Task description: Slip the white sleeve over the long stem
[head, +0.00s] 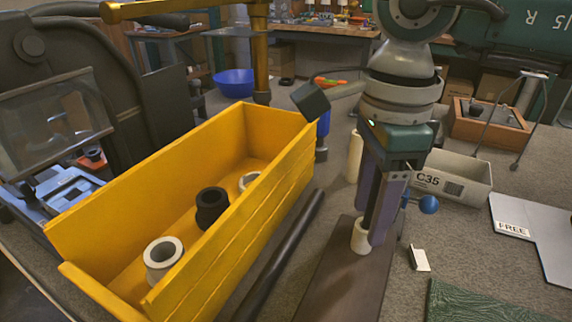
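My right gripper (369,232) points down at the center right, its two purple fingers on either side of a short white sleeve (359,238). The fingers look shut on it, and the right finger covers part of it. The sleeve is upright above the far part of a dark brown board (335,285); I cannot tell whether it touches the board. A long dark rod (285,252) lies between the yellow bin and the board, apart from the sleeve. I cannot tell whether this rod is the long stem. My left gripper is not in view.
The yellow bin (215,265) holds a white ring-shaped part (163,257), a black one (211,204) and another pale one (249,180). A taller white cylinder (354,156) stands behind my gripper. A grey C35 box (455,177) and a FREE panel (535,235) are at right.

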